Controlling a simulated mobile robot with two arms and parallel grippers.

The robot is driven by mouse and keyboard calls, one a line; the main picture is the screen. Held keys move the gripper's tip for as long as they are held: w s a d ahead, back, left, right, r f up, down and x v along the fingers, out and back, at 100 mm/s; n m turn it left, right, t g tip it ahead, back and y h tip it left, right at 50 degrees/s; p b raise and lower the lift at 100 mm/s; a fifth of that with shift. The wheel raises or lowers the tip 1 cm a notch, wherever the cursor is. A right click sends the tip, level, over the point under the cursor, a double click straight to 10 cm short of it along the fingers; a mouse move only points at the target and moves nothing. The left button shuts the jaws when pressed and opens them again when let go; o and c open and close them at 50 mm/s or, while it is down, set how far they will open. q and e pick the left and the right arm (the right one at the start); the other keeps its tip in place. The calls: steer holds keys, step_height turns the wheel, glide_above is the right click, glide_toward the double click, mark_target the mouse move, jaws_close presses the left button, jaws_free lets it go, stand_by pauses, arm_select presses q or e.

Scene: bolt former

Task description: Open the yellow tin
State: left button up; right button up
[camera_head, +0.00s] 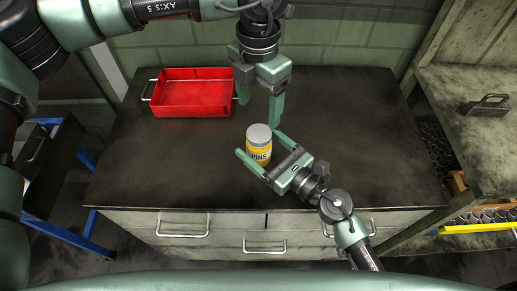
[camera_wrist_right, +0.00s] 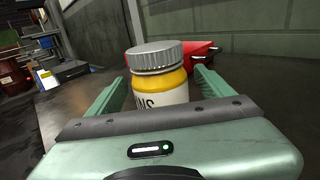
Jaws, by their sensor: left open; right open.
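The yellow tin (camera_head: 258,153) stands upright on the dark tabletop. It has a grey ribbed lid (camera_head: 259,134) on top and a white label with dark letters. In the right wrist view the tin (camera_wrist_right: 160,88) stands between the two fingers, with its lid (camera_wrist_right: 154,56) on. My right gripper (camera_head: 258,153) is open around the tin, a finger on each side; I cannot tell whether either touches. My left gripper (camera_head: 258,108) is open and empty, pointing down behind and above the tin. The tin's lower part is hidden in the right wrist view.
A red tray (camera_head: 193,112) with metal handles sits at the back left of the table (camera_head: 350,140). The right side of the tabletop is clear. A grey side bench (camera_head: 470,140) stands at the right. Drawers with handles are below the table's front edge.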

steer(key=shift+x, duration=1.7)
jaws_close()
